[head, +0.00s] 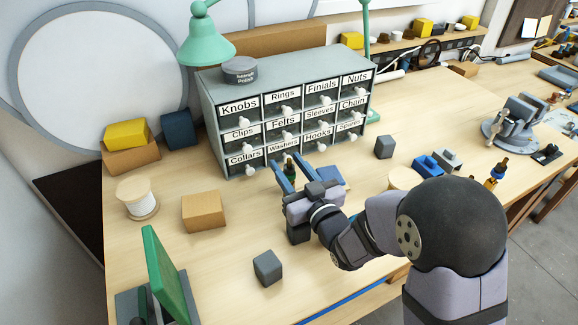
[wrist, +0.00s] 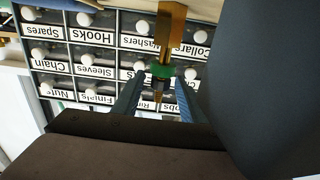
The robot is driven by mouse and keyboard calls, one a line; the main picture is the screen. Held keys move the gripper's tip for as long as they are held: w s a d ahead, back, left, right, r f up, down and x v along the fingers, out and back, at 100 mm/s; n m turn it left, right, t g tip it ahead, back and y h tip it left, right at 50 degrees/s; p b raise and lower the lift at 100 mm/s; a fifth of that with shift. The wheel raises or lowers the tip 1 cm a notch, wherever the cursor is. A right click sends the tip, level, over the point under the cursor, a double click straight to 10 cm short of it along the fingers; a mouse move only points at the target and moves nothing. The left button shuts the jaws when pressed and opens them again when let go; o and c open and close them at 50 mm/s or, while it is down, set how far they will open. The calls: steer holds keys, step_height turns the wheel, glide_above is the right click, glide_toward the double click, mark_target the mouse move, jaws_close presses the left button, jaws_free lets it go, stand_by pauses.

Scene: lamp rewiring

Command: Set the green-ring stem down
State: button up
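The green-ring stem (wrist: 160,72) shows in the wrist view as a brass piece with a green ring and a thin tip. In the head view it is the small dark and brass upright piece (head: 290,160) in front of the drawer cabinet. My gripper (head: 288,164) is around it, one blue finger on each side. The fingers look spread wider than the stem, and the wrist view of my gripper (wrist: 160,78) shows narrow gaps beside the ring. The stem looks upright. I cannot tell whether its foot touches the table.
The drawer cabinet (head: 213,100) stands close behind my gripper. Nearby are a cardboard box (head: 203,211), a dark block (head: 267,268) and another dark block (head: 384,147). The front left tabletop has free room.

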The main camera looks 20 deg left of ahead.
steer(key=shift+r, duration=0.15)
steer(key=shift+r+p, duration=0.55)
steer(key=shift+p, duration=0.25)
steer(key=shift+s+d+f, duration=0.15)
steer(key=shift+s+d, duration=0.05)
steer(key=shift+d, duration=0.05)
steer(key=b+v, duration=0.1)
steer(key=v, duration=0.3)
steer(key=shift+s+d+b, duration=0.25)
steer(key=shift+b, duration=0.1)
steer(key=shift+s+d+r+p, duration=0.1)
steer(key=shift+s+r+p, duration=0.1)
steer(key=shift+p, duration=0.6)
steer(key=p+v, duration=0.1)
steer(key=p, duration=0.2)
steer(key=shift+s+d+f, duration=0.1)
steer(key=shift+s+d, duration=0.1)
steer(key=shift+d, duration=0.05)
steer(key=shift+p, duration=0.3)
